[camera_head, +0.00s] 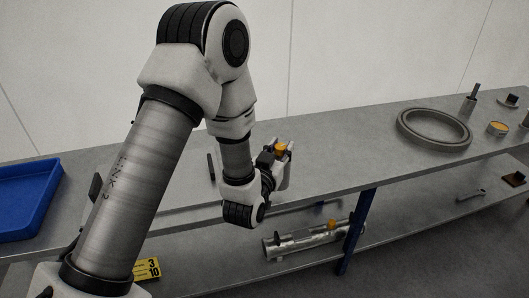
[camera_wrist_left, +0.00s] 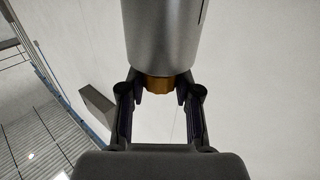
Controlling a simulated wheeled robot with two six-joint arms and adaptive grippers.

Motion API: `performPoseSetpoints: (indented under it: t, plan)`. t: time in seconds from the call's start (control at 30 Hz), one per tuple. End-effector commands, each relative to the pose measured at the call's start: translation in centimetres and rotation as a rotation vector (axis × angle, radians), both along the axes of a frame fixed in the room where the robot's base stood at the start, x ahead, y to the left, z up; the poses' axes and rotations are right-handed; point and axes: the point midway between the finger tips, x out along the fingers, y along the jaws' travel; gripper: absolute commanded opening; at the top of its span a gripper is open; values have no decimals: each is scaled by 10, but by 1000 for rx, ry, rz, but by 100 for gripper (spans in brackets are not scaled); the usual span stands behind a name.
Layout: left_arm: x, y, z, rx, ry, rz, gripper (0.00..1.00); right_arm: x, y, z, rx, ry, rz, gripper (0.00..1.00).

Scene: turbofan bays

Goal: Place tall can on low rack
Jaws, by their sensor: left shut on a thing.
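My left gripper (camera_head: 278,160) is above the upper grey shelf, near its front edge. An orange part (camera_head: 282,149) shows between its fingers. In the left wrist view, the gripper (camera_wrist_left: 163,92) is shut on a smooth grey can (camera_wrist_left: 163,32) at its orange-gold end (camera_wrist_left: 167,83). The can's far end runs out of the top of that view. Most of the can is hard to make out in the head view. The lower shelf (camera_head: 395,225) runs below the upper one; I see no separate low rack clearly. My right gripper is not in view.
A silver cylinder (camera_head: 292,243) lies on the lower shelf left of a blue post (camera_head: 356,230). A grey ring (camera_head: 434,128) and an orange-topped round part (camera_head: 497,128) sit on the upper shelf at right. A blue tray (camera_head: 28,200) stands at left.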

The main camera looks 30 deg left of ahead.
Motion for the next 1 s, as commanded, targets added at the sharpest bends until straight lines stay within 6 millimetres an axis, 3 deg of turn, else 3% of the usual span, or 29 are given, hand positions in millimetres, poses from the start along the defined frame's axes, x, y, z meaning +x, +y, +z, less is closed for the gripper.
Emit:
performPoseSetpoints:
  t: [0.1, 0.3, 0.4, 0.6, 0.93, 0.97, 1.0]
  plan:
    - [19, 35, -3, -6, -6, 8, 0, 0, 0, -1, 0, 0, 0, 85]
    - [45, 75, -8, 1, -4, 2, 0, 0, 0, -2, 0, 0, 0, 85]
    - [49, 81, -14, 3, 0, -1, 0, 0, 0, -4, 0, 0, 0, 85]
    - [49, 80, -46, 4, 1, -1, 0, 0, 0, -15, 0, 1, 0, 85]
    - [49, 80, -48, 2, -2, -1, 0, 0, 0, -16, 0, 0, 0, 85]
    - [49, 80, -48, 2, -2, -1, 36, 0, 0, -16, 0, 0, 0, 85]
    - [49, 80, -47, 2, -2, -1, 50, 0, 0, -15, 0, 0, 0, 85]
